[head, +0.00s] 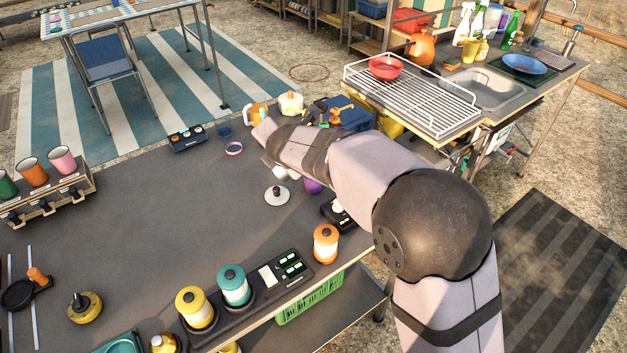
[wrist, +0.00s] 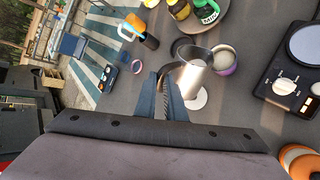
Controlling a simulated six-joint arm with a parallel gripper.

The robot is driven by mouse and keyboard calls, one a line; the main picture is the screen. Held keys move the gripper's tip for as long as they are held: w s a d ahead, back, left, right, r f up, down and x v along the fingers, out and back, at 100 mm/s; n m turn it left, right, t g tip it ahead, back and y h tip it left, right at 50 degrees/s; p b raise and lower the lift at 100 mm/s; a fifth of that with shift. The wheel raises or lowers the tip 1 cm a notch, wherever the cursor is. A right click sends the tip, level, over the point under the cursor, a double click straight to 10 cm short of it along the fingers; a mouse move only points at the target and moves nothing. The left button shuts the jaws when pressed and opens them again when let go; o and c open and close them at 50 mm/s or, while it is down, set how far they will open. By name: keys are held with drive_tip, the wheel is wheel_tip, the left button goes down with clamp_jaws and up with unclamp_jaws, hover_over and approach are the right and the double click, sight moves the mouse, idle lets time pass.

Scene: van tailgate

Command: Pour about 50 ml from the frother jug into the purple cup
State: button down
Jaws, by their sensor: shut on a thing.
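In the wrist view, my gripper (wrist: 166,92) is shut on the handle of the steel frother jug (wrist: 194,78). The jug's mouth faces away from my wrist, and its inside looks dark. The purple cup (wrist: 225,62) stands on the table just right of the jug; its inside looks pale, and I cannot tell whether that is liquid. I see no stream between them. In the head view, the purple cup (head: 313,186) is mostly hidden by my arm, which also covers my gripper and most of the jug.
A scale with a dial (wrist: 285,85) is to the right in the wrist view. An orange-lidded jar (head: 326,243) stands near the front edge. The table's middle left is clear.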

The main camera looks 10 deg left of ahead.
drive_tip(key=shift+s+a+f+n+t+h+b, duration=0.25)
drive_tip(key=shift+a+f+n+h+b, duration=0.35)
drive_tip(key=shift+b, duration=1.2)
drive_tip(key=a+b, duration=0.1)
drive_tip(key=s+a+f+t+h+b, duration=0.1)
drive_tip(key=a+n+b, duration=0.1)
drive_tip(key=shift+s+f+t+h, duration=0.2)
drive_tip(key=shift+s+t+h, duration=0.1)
drive_tip(key=shift+s+t, duration=0.05)
drive_tip(key=shift+a, duration=0.15)
drive_tip(key=s+a+f+n+t+h+p, duration=0.1)
drive_tip(key=s+a+f+n+t+h, duration=0.1)
drive_tip(key=s+a+f+n, duration=0.1)
drive_tip(key=shift+a+f+h, duration=0.25)
drive_tip(key=shift+a+h, duration=0.15)
drive_tip(key=shift+a, duration=0.45)
